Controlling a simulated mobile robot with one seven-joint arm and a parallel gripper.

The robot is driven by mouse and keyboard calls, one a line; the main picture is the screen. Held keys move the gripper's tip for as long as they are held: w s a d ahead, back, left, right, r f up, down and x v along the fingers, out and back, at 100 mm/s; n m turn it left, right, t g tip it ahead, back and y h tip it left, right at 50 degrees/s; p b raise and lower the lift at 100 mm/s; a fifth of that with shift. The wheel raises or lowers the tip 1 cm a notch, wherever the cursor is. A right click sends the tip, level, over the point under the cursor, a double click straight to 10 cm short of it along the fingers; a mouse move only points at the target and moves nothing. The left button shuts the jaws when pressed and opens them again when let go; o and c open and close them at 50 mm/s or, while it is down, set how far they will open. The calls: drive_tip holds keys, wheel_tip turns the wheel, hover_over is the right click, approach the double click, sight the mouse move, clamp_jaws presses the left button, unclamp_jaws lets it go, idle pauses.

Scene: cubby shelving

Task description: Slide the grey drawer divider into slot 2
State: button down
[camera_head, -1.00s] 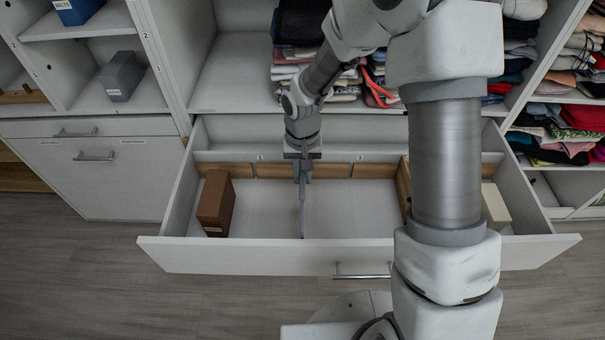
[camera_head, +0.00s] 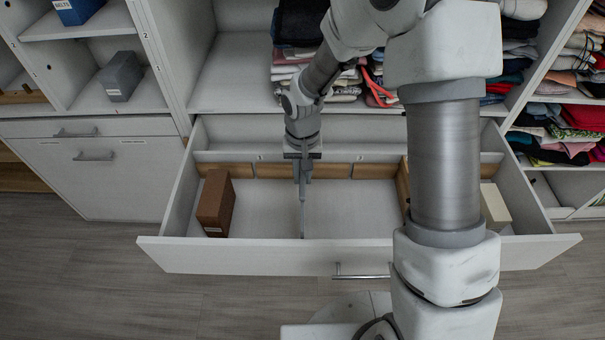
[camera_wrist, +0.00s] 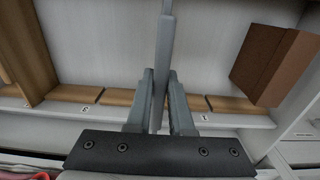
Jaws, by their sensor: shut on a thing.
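My gripper (camera_head: 302,180) is shut on the grey drawer divider (camera_head: 302,216), a thin upright plate seen nearly edge-on inside the open white drawer (camera_head: 220,254). In the wrist view the fingers (camera_wrist: 160,90) clasp the divider (camera_wrist: 164,45) from both sides. The wooden slotted rail (camera_head: 275,171) runs along the back of the drawer. The wrist view shows label 3 (camera_wrist: 85,109) left of the gripper and another label (camera_wrist: 204,117), seemingly 1, to its right.
A brown box (camera_head: 216,204) stands at the drawer's left. A wooden partition (camera_head: 402,185) and a cream box (camera_head: 494,208) are at the right, partly behind my arm. Folded clothes (camera_head: 345,85) fill the shelf above. The drawer floor beside the divider is clear.

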drive_tip(key=shift+f+b, duration=3.1)
drive_tip(key=shift+f, duration=0.95)
drive_tip(key=c, duration=0.7)
unclamp_jaws()
drive_tip(key=shift+r, duration=0.1)
wheel_tip(320, 180, up, 17)
drive_tip(key=p, duration=0.5)
drive_tip(key=shift+r, duration=0.15)
